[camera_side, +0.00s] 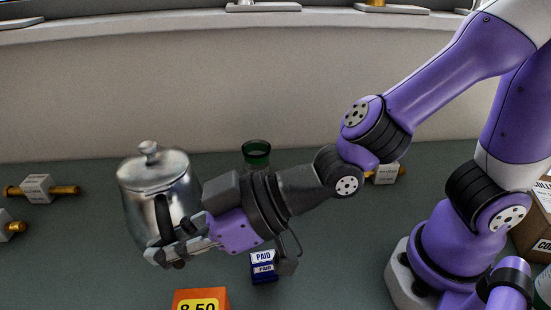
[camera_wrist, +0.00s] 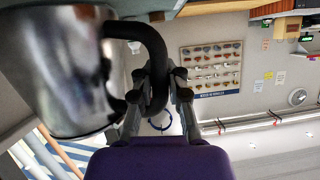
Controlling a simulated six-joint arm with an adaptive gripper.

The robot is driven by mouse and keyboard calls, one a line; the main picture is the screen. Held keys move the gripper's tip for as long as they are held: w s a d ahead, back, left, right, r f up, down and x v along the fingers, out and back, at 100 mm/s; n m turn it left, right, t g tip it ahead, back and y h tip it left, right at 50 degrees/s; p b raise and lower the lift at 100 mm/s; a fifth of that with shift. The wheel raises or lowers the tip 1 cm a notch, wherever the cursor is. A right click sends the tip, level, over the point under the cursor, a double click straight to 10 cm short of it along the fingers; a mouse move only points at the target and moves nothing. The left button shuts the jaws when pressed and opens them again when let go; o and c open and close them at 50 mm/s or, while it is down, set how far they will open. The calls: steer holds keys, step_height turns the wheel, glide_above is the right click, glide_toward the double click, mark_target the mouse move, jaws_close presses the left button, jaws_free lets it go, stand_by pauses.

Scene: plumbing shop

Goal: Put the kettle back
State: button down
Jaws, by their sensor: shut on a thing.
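The kettle (camera_side: 154,190) is a shiny metal pot with a domed lid and a knob, at the left in the side view. It looks nearly upright and appears to be held above the dark counter. My gripper (camera_side: 183,247) is shut on its black handle. In the wrist view the kettle (camera_wrist: 62,70) fills the left side, and its black handle (camera_wrist: 157,62) runs down between the fingers of my gripper (camera_wrist: 160,95). The kettle's spout is not clearly visible.
On the counter (camera_side: 80,260) are a green cup (camera_side: 256,153), a blue PAID box (camera_side: 263,267), an orange price block (camera_side: 201,299) and brass fittings with white tags (camera_side: 38,188). A cardboard box (camera_side: 533,225) stands at the right. A pale wall (camera_side: 200,90) closes the back.

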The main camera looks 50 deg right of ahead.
mark_target(179, 220)
steer(key=shift+n, duration=0.3)
steer(key=w+d+f, duration=0.1)
steer(key=w+f, duration=0.1)
steer(key=w+d+f, duration=0.2)
steer(key=w, duration=0.1)
steer(key=w+d+f, duration=0.2)
steer(key=w, duration=0.1)
steer(key=shift+w+d+f, duration=0.1)
steer(key=shift+d+f, duration=0.1)
steer(key=shift+f, duration=2.1)
steer(key=shift+f, duration=0.1)
steer(key=c, duration=0.9)
jaws_free()
